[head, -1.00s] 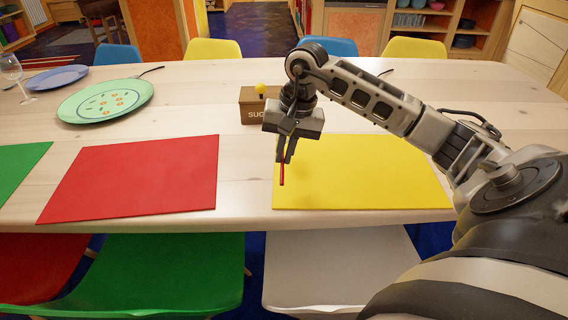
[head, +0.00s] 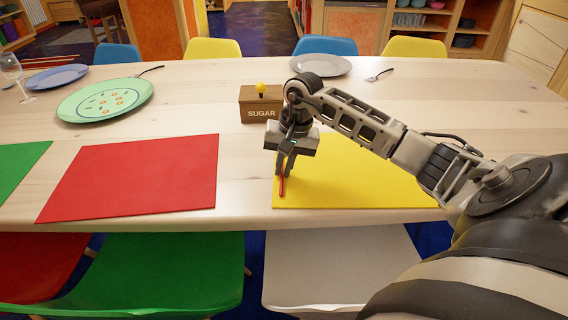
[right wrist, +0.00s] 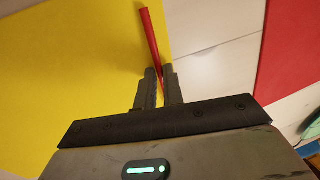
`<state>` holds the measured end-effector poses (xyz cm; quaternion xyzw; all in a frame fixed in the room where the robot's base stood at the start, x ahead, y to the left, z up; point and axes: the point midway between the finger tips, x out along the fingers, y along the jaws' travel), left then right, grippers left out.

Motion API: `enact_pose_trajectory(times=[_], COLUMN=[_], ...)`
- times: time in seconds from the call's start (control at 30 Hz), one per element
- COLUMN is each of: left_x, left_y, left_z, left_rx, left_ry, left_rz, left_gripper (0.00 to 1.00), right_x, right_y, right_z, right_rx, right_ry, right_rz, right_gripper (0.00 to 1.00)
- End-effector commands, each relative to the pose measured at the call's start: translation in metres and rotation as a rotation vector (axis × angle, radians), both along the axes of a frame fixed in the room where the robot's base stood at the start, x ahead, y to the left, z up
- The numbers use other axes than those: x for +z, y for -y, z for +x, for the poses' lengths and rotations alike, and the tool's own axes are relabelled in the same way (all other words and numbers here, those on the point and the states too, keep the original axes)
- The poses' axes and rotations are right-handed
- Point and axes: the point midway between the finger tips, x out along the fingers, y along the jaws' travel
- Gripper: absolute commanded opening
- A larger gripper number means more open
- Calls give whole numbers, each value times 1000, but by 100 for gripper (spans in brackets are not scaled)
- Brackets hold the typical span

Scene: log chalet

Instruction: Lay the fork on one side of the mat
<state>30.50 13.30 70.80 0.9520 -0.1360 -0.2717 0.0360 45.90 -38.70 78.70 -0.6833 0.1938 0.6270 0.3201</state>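My right gripper (head: 285,173) points down over the left edge of the yellow mat (head: 370,175). It is shut on a slim red handle (head: 282,187), which I take to be the fork's; no tines show. In the right wrist view, the handle (right wrist: 151,38) runs between the two close fingertips (right wrist: 160,75) along the mat's edge (right wrist: 70,70). The handle is low over the mat's left border; I cannot tell whether it touches. My left gripper is not in view.
A brown sugar box (head: 260,104) stands behind the gripper. A red mat (head: 135,178) lies to the left, with bare table (head: 245,180) between the mats. A green plate (head: 105,100), a white plate (head: 322,66) and another fork (head: 378,75) lie further back.

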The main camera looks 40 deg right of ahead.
Motion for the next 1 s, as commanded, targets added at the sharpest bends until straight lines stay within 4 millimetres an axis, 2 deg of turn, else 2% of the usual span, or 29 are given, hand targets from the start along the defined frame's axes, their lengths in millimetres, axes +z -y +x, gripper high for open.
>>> enact_pose_trajectory(times=[0.03,0.07,0.33,0.47,0.57,0.8,1.0], left_x=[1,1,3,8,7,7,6], left_y=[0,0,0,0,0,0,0], left_z=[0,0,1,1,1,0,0], left_rx=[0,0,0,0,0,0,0], left_ry=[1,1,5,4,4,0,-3], left_rz=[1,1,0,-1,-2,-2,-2], left_gripper=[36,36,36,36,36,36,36], right_x=[0,0,0,7,22,75,108], right_y=[0,0,0,1,4,11,15], right_z=[0,0,-1,-1,-2,-9,-14], right_rx=[0,0,0,-1,-2,0,-1], right_ry=[0,0,-3,-2,1,4,2], right_rz=[0,0,0,0,-3,-3,0], right_gripper=[24,29,29,29,29,29,29])
